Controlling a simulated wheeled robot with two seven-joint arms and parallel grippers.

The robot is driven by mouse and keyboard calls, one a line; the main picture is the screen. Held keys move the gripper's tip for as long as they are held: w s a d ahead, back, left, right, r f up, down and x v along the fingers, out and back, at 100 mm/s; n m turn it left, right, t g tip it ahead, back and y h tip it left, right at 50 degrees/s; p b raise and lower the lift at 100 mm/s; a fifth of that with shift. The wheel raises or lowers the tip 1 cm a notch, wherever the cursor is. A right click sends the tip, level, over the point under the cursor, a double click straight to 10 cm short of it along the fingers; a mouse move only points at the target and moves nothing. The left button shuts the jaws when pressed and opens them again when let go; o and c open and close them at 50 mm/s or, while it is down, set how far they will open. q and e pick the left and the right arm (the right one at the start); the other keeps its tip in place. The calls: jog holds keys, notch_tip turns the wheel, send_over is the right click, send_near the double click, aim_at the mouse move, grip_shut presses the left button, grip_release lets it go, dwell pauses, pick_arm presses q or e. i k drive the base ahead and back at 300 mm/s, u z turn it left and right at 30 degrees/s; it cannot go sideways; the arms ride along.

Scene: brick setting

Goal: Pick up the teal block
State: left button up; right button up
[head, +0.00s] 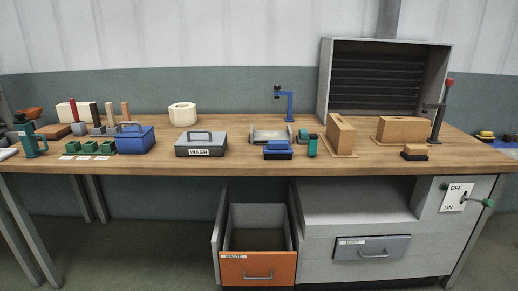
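A small teal block-like piece (312,147) stands upright on the wooden bench top, just right of a blue block-shaped item (278,148) with a dark base. Its exact shape is too small to tell. Several small green blocks (90,147) sit in a row near the left front of the bench. Neither of my grippers shows in the head view.
A grey WASH box (201,146) and a blue box (135,141) stand left of centre. Tan blocks (340,134) stand to the right. Below, the orange-fronted WASTE drawer (258,268) is open. Bare bench top (235,124) shows at the middle back.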

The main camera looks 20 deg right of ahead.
aim_at(302, 138)
jog(key=u, duration=0.5)
jog(key=k, duration=0.2)
jog(key=z, duration=1.3)
jog(key=i, duration=0.7)
jog(key=z, duration=0.05)
